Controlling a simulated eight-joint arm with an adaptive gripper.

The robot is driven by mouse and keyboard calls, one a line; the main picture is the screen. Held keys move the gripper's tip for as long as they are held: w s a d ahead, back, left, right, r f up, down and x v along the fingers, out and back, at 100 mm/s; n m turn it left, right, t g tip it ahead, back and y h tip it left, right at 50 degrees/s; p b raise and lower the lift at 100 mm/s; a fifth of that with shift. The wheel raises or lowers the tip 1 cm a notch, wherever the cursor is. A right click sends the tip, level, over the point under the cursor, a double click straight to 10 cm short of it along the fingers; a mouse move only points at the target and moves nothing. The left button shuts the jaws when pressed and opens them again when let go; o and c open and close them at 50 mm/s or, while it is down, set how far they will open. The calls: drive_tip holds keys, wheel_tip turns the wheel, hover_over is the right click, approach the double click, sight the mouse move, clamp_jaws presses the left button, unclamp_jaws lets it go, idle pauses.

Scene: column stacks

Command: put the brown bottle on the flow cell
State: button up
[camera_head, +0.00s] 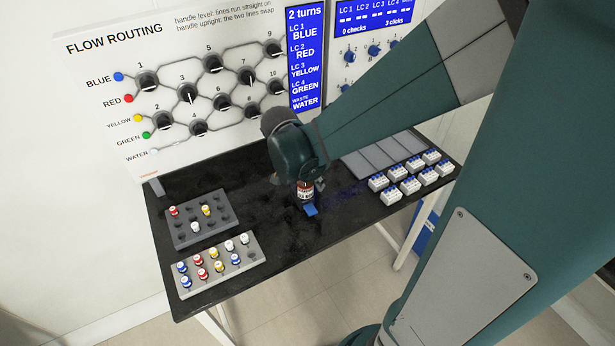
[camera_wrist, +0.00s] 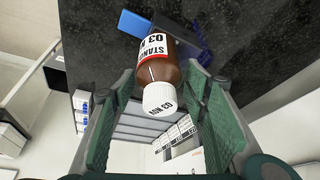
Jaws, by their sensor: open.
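The brown bottle (camera_wrist: 157,69) has a white cap and a white label with a red band. It shows between the two green fingers of my gripper (camera_wrist: 160,82) in the wrist view, with the fingers apart and dark gaps visible beside it. In the head view the bottle (camera_head: 305,190) is just below my gripper (camera_head: 304,182) and looks upright. A small blue piece (camera_head: 311,210), apparently part of the flow cell, lies at the bottle's base; it also shows in the wrist view (camera_wrist: 134,23). The contact under the bottle is hidden.
A grey rack (camera_head: 217,230) and a light rack (camera_head: 205,281) with several small capped vials stand at the left of the black table (camera_head: 270,252). Several white boxes (camera_head: 391,196) and grey panels (camera_head: 375,158) are at the right. The knob panel (camera_head: 190,125) rises behind.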

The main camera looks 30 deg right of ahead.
sight(301, 184)
drive_tip(key=shift+p+v, duration=0.8)
drive_tip(key=shift+v, duration=4.8)
drive_tip(key=s+a+r+n+t+y, duration=0.4)
drive_tip(key=s+a+r+n, duration=0.3)
drive_tip(key=s+n, duration=0.3)
drive_tip(key=shift+s+a+n+t, duration=0.35)
drive_tip(key=shift+a+n+t, duration=0.25)
drive_tip(key=shift+n, duration=1.1)
drive_tip(key=shift+r, duration=0.1)
drive_tip(key=shift+f+b, duration=1.5)
